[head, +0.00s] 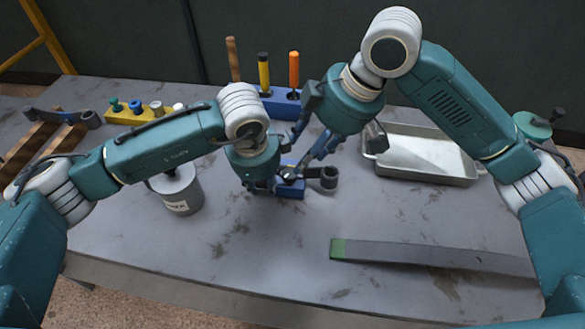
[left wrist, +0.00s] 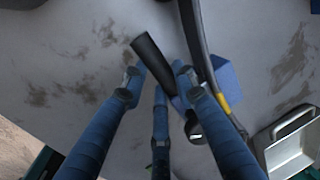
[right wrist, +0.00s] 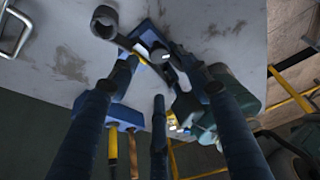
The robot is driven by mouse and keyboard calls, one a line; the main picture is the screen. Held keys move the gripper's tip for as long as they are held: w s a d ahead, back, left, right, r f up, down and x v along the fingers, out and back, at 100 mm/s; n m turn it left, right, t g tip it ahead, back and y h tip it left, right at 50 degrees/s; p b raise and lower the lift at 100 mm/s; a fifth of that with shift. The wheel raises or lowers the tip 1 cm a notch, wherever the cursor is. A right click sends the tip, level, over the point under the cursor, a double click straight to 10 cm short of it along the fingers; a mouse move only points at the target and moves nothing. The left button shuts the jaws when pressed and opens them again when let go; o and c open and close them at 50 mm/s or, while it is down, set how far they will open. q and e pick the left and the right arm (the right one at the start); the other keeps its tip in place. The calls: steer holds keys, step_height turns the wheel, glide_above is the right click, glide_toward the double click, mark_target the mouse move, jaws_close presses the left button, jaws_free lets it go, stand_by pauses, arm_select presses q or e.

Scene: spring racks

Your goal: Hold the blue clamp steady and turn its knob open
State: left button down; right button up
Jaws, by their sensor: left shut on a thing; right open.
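The blue clamp (head: 291,190) stands low on the table near the middle, with a black knob (head: 290,174) on top. A dark grey ring-ended piece (head: 328,178) sticks out on its right. My left gripper (head: 270,184) is shut on the clamp from its left side. My right gripper (head: 307,152) is open, just above and behind the knob, its fingers spread around that area. In the right wrist view the clamp (right wrist: 147,36) lies between my right fingers. In the left wrist view its blue body (left wrist: 226,80) is partly covered by a dark curved part.
A blue tool rack (head: 275,103) with upright handles stands behind. A metal tray (head: 425,155) is at the right, a grey canister (head: 177,190) at the left, and a yellow rack (head: 140,113) at back left. A long grey leaf (head: 430,255) lies in front right. The front middle is clear.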

mark_target(290, 173)
steer(key=x, duration=0.8)
steer(key=shift+a+f, duration=0.1)
steer(key=shift+f, duration=0.2)
steer(key=c, duration=1.1)
